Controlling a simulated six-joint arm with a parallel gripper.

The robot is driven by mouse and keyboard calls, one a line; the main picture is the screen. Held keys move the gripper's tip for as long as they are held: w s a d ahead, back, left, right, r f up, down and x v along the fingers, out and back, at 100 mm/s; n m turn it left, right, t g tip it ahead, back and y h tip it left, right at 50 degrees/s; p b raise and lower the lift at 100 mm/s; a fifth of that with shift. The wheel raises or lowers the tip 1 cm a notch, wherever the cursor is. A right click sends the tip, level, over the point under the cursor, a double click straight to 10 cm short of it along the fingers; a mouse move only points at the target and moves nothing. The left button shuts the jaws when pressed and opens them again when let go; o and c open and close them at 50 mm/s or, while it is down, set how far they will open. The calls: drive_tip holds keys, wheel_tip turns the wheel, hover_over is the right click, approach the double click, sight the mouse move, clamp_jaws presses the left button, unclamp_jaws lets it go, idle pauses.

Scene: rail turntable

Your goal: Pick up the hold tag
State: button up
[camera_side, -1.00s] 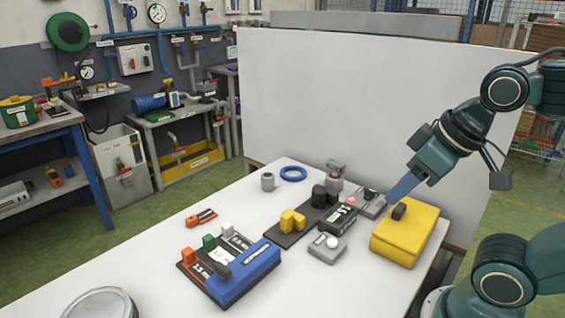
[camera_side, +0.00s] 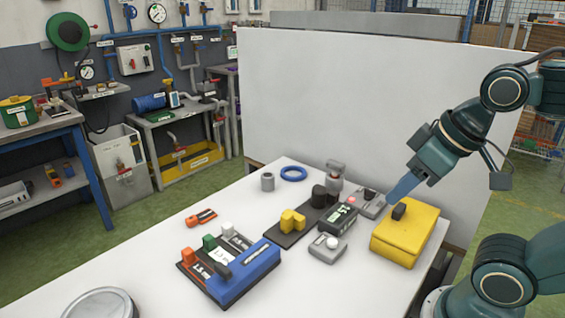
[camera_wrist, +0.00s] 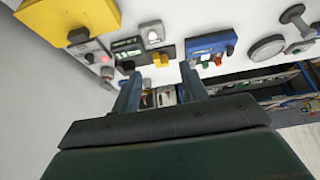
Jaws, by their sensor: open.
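A small orange-red tag with a dark label, which looks like the hold tag (camera_side: 201,217), lies flat on the white table, left of the middle in the side view. I cannot pick it out surely in the wrist view. My gripper (camera_side: 393,200) is at the right of the side view, above the table near the yellow case and far from the tag. In the wrist view my gripper (camera_wrist: 160,84) has its two blue fingers spread apart with nothing held between them.
A yellow case (camera_side: 405,240) stands close to my gripper. A blue block with coloured levers (camera_side: 250,275) sits in front of the tag. A dark rail with a yellow piece (camera_side: 291,220), a grey button box (camera_side: 327,250) and a blue ring (camera_side: 293,174) are nearby. The table left of the tag is clear.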

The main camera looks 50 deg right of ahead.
drive_tip(key=o, duration=0.4)
drive_tip(key=shift+o, duration=0.2)
